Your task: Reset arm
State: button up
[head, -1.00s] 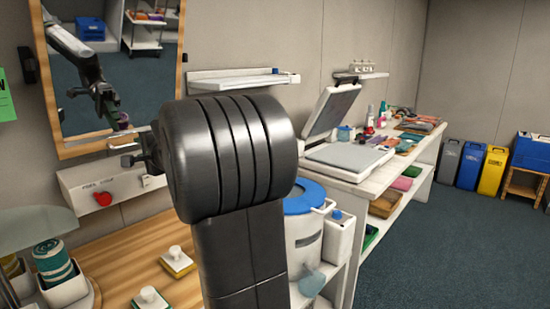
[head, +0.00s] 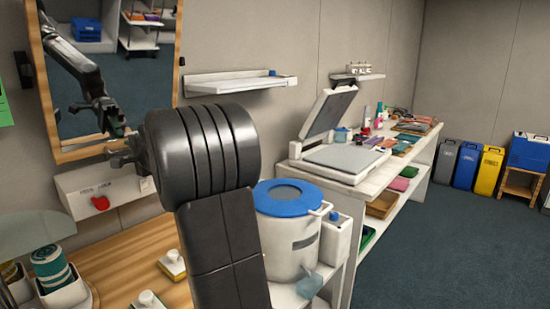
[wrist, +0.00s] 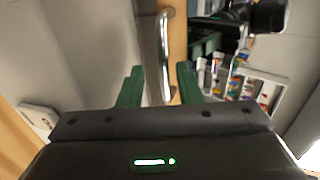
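My gripper (head: 120,152) is in the left half of the head view, in front of the wall below the mirror, partly hidden behind my dark forearm. In the wrist view its two green fingers (wrist: 159,84) stand well apart with nothing held between them. Behind them, a chrome handle (wrist: 165,55) and a wooden edge show in the background. My arm is bent, its thick dark joint filling the middle of the head view. The mirror (head: 125,110) reflects part of my arm and gripper.
A white shelf (head: 240,84) is on the wall. A long bench with an open-lidded machine (head: 345,158) runs right.

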jog(key=b+v, duration=0.2)
jog(key=v, duration=1.1)
jog(key=p+x, duration=0.2)
jog(key=x, duration=1)
jog(key=shift+w+a, duration=0.2)
jog(key=shift+a, duration=0.15)
jog(key=p+v, duration=0.2)
jog(key=shift+s+d+r, duration=0.1)
jog(key=shift+d+r, duration=0.15)
jog(key=shift+r, duration=0.05)
jog(key=shift+s+d+f+h+p, duration=0.15)
jog(key=shift+h+p, duration=0.15)
jog(key=shift+p, duration=0.6)
jog(key=shift+s+d+g+p, duration=0.3)
jog(key=shift+s+d+p, duration=0.1)
jog(key=shift+p, duration=0.45)
jog(key=s+f+v, duration=0.1)
jog(key=v, duration=1.6)
jog(key=shift+a+g, duration=0.3)
jog(key=shift+a, duration=0.05)
jog(key=shift+s, duration=0.2)
